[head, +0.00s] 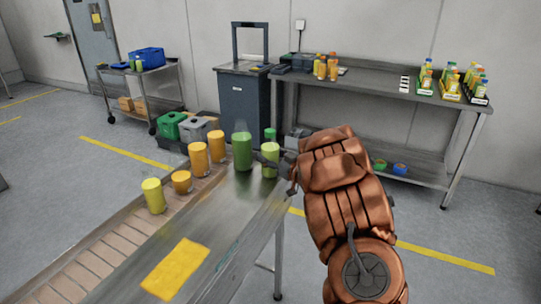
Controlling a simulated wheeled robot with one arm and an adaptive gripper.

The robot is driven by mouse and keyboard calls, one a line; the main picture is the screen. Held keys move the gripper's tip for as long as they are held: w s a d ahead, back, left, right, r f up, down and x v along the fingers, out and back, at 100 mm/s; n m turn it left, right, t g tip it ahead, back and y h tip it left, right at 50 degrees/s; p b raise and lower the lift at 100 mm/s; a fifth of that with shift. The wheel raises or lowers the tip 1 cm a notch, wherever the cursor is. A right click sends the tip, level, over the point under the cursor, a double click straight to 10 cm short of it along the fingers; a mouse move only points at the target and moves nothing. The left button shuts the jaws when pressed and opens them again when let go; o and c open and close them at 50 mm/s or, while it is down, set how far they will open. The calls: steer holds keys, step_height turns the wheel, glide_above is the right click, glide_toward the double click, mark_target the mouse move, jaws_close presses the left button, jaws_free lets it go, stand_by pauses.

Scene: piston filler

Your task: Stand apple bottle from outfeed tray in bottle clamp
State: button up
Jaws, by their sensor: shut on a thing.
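A light green bottle with a green cap (270,164), matching the apple bottle, stands upright at the far end of the steel surface. My gripper (268,156) reaches in from the right and is shut on it, with the dark fingers small and partly hidden. A larger green container (242,148) with a pale top stands just left of it; whether they touch is unclear. I cannot pick out the bottle clamp or the outfeed tray for certain.
Orange and yellow containers (198,158) stand in a row along the tiled conveyor strip (95,262). A yellow cloth (175,268) lies on the steel surface (222,222). A back bench (375,85) holds several bottles. A cart (150,90) stands back left.

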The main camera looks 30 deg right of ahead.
mark_target(278, 159)
steer(key=shift+f, duration=0.15)
steer(key=o, duration=1.5)
steer(key=shift+o, duration=0.2)
steer(key=shift+f+b, duration=0.1)
steer(key=shift+b, duration=0.2)
steer(key=shift+s+d+r+b, duration=0.1)
steer(key=shift+s+d+b, duration=0.15)
steer(key=shift+s, duration=1)
steer(key=shift+s+d+r+b, duration=0.15)
steer(key=shift+s+d, duration=0.15)
steer(key=shift+s, duration=1)
steer(key=shift+s+d+r+b, duration=0.1)
steer(key=shift+s+d+b, duration=0.15)
steer(key=shift+s, duration=1)
